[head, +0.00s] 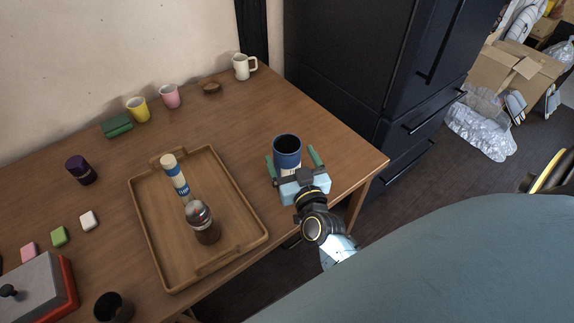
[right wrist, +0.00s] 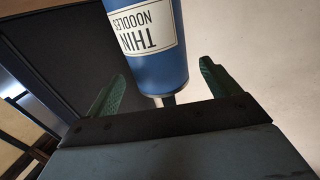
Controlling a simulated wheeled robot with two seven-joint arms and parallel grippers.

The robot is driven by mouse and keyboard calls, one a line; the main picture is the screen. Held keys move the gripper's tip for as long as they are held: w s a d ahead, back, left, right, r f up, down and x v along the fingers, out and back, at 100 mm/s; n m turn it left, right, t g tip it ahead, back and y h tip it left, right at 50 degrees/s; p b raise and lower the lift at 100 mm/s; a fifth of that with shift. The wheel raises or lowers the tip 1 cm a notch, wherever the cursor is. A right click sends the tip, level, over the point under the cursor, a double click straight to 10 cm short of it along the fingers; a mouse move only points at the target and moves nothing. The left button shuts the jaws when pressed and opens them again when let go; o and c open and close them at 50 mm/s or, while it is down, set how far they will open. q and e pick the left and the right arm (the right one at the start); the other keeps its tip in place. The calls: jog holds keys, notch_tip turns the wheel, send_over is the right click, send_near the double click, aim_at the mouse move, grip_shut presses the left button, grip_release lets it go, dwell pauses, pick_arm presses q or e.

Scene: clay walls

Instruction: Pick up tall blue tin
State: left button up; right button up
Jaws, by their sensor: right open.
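The tall blue tin (head: 287,150) stands upright near the table's right end in the head view. It is open at the top and dark inside. In the right wrist view the tin (right wrist: 178,62) shows a white label reading "THIN NOODLES". My right gripper (head: 294,162) is open, with one green finger on each side of the tin. In the right wrist view the fingers of the right gripper (right wrist: 157,82) show gaps to the tin on both sides. I cannot tell whether anything touches it. My left gripper is not in view.
A wooden tray (head: 153,235) left of the tin holds a blue-and-white bottle (head: 175,176) and a brown jar (head: 203,222). Mugs stand along the wall, including a white one (head: 243,67). A dark fridge (head: 345,60) stands behind the table's right end. The table between tray and tin is clear.

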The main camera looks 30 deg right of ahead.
aim_at(283, 140)
jog(key=x, duration=0.5)
jog(key=shift+b, duration=0.35)
jog(key=shift+w+d, duration=0.1)
jog(key=shift+w, duration=0.15)
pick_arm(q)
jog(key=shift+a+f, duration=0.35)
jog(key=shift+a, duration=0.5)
pick_arm(e)
jog(key=shift+c, duration=0.5)
jog(key=c, duration=1.2)
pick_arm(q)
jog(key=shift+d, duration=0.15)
pick_arm(e)
jog(key=shift+c, duration=0.2)
